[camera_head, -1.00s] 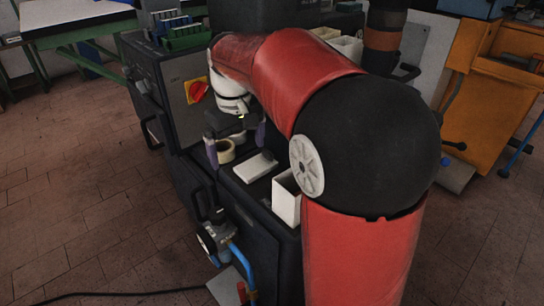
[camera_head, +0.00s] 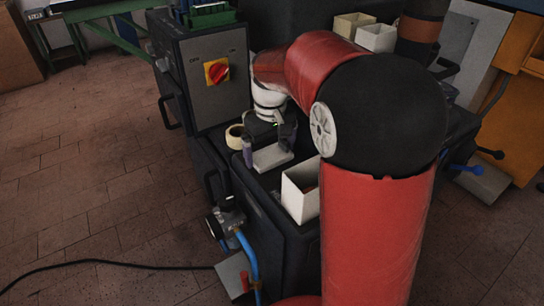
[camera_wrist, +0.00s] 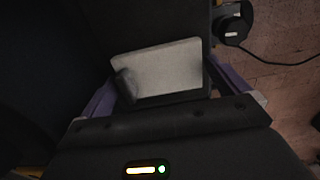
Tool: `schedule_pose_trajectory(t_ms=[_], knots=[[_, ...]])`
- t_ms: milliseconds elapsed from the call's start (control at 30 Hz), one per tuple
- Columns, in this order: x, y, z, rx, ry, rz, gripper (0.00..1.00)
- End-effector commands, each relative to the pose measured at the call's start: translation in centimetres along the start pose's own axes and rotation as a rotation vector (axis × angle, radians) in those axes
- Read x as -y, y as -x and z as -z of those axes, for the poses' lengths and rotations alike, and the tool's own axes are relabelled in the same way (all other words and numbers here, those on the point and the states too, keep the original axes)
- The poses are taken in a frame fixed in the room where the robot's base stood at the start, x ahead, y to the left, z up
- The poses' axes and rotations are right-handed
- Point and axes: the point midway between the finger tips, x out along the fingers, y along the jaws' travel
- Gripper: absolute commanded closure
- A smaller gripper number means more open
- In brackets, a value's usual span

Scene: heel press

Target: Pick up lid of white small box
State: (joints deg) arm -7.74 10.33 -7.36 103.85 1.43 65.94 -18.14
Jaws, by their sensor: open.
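The pale, flat rectangular lid (camera_head: 272,158) lies on the dark machine top. It also shows in the wrist view as a light plate (camera_wrist: 158,68). The white small box (camera_head: 299,192) stands open just in front and to the right of the lid. My gripper (camera_head: 268,152) is open and empty at the lid, one purple finger near each end of it. In the wrist view the fingers of my gripper (camera_wrist: 165,92) are on either side of the lid. I cannot tell whether they touch it or how high they are.
A tape roll (camera_head: 235,137) lies left of the lid. A control panel with a red switch (camera_head: 217,71) rises behind it. Two pale bins (camera_head: 376,38) stand further back. A gauge with a blue hose (camera_head: 228,217) is at the machine's front edge.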

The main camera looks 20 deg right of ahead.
Motion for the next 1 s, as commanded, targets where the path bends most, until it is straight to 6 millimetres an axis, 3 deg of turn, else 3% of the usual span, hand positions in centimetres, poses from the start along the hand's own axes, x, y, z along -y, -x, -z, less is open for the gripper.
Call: schedule_pose_trajectory(t_ms=[200, 400, 767, 1000], knots=[[0.0, -0.1, 0.0, 0.000, 0.000, 0.000, 0.00], [0.0, -0.1, 0.0, -0.001, -0.001, 0.000, 0.22], [0.0, 0.5, 0.0, -0.002, -0.001, 0.000, 0.22], [-0.1, 3.7, 0.1, -0.006, -0.002, -0.001, 0.22]])
